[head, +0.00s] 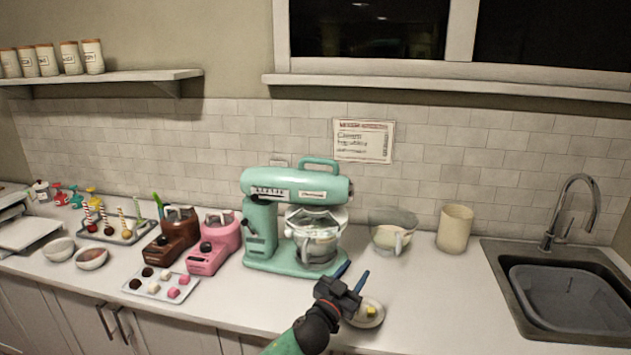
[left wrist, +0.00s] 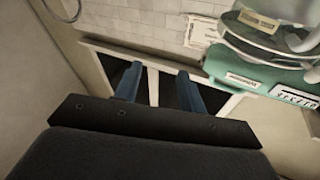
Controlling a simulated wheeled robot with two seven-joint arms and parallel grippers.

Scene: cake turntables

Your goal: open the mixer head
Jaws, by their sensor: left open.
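A mint-green stand mixer (head: 262,232) stands on the counter near the middle of the head view. Its head (head: 296,186) lies level over a glass and metal bowl (head: 318,238) and has a handle (head: 319,163) on top. My left gripper (head: 352,277) is open and empty, in front of the mixer base at its lower right, apart from the mixer head. In the left wrist view the blue fingers (left wrist: 160,85) are spread with nothing between them, and the mixer head (left wrist: 250,68) shows at the upper right. My right gripper is not in view.
A small plate with a yellow piece (head: 366,314) sits beside my left gripper. Right of the mixer are a glass measuring cup (head: 391,238), a beige canister (head: 454,229) and a sink (head: 560,295). Pink (head: 214,245) and brown (head: 172,238) machines stand close on the left.

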